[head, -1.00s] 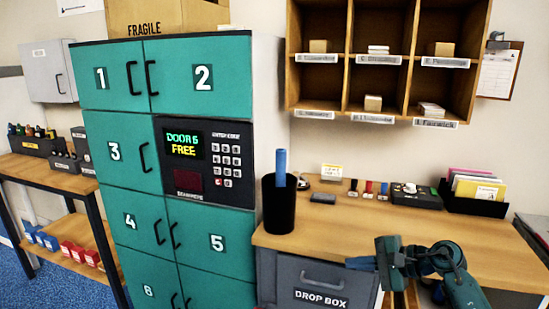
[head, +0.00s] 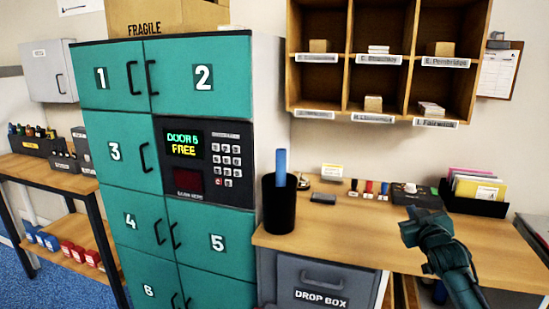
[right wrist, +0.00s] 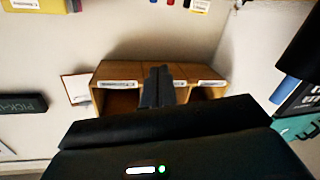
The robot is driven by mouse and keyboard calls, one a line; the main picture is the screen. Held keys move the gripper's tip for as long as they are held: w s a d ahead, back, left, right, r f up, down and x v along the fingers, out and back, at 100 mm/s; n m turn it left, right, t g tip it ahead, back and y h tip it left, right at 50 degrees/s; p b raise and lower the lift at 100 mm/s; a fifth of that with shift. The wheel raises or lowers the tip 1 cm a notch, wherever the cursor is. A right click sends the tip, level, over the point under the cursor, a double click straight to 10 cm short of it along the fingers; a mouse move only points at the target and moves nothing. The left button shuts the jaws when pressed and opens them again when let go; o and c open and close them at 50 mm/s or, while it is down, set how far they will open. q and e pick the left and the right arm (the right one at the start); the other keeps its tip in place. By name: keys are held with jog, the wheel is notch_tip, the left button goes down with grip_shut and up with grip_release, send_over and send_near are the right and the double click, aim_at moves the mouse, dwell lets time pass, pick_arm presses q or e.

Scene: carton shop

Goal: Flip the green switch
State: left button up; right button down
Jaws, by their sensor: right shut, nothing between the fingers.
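No green switch can be made out for certain. A dark control box (head: 415,195) with a pale round knob sits at the back of the wooden desk; its small parts are too small to tell. Left of it stand small coloured pieces, including a red one (head: 369,187). My right gripper (head: 412,222) is in front of and just below the control box in the head view, apart from it as far as I can tell. In the right wrist view its fingers (right wrist: 157,85) are together and empty, with the pigeonhole shelf upside down behind them. My left gripper is out of view.
A black cup (head: 278,208) with a blue roll stands at the desk's left, beside the teal lockers (head: 120,150). A black tray of envelopes (head: 475,205) is right of the control box. The pigeonholes (head: 380,60) hang above. The desk's front middle is clear.

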jog(key=s+a+f+n+g+y, duration=0.1)
jog(key=s+a+f+g+y, duration=0.1)
jog(key=s+a+f, duration=0.6)
jog(key=s+a+f+g+y, duration=0.15)
jog(key=s+a+f, duration=0.25)
jog(key=s+f, duration=0.65)
jog(key=s+a+f+g, duration=0.1)
jog(key=s+a+f, duration=0.1)
jog(key=s, duration=0.5)
jog(key=s+a+f+g+y, duration=0.1)
jog(key=s+a+f, duration=0.2)
jog(key=s, duration=0.4)
jog(key=s+a+f+g+y, duration=0.1)
jog(key=s+a+f, duration=0.2)
jog(key=s, duration=0.4)
jog(key=shift+a+m, duration=0.3)
jog(key=shift+a, duration=0.45)
